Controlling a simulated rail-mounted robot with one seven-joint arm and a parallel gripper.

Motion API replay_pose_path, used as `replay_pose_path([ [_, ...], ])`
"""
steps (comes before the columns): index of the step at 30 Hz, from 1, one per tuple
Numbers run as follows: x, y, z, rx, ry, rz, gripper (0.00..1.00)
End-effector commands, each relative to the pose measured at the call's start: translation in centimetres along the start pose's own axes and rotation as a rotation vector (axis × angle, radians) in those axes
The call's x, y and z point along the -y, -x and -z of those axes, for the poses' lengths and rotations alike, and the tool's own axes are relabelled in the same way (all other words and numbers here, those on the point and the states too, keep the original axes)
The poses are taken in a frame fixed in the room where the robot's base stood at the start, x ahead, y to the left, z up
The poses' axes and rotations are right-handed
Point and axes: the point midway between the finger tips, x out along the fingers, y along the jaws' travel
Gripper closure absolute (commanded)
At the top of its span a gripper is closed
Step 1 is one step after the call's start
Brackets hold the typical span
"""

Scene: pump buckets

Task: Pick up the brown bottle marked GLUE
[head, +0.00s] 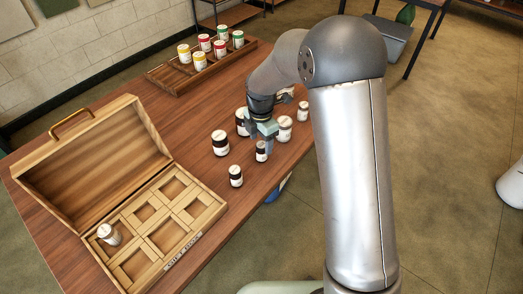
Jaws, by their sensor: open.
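Several small jars stand on the brown table, and their labels are too small to read, so I cannot tell which one says GLUE. Dark jars with white labels are a larger one (220,143) at left, a larger one (241,121) behind my gripper, a small one (236,176) at the front, and a small one (261,151) by the fingers. Paler jars (284,129) and (303,111) stand to the right. My gripper (262,143) is open and points down, just above or around the small dark jar; I cannot tell which. My arm hides part of the table.
An open wooden case (207,212) with compartments sits at the left front, with one pale jar (108,235) in it. A wooden rack (165,79) at the back holds several yellow, red and green cans (204,42). Bare table lies between case and rack.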

Motion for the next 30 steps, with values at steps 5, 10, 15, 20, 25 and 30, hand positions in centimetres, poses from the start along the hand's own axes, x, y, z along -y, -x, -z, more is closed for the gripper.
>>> replay_pose_path([
  [5,0.0,-2.1,-0.1,-0.002,0.001,0.006,0.39],
  [10,-0.1,-4.5,-0.2,-0.002,0.0,0.004,0.39],
  [15,-0.1,-5.2,-0.2,-0.001,0.0,0.001,0.39],
  [20,-0.1,-5.2,-0.2,-0.001,-0.001,0.001,0.41],
  [25,-0.1,-5.2,-0.2,-0.001,-0.001,0.001,0.89],
  [30,-0.1,-5.1,-0.3,-0.001,-0.001,0.001,0.89],
])
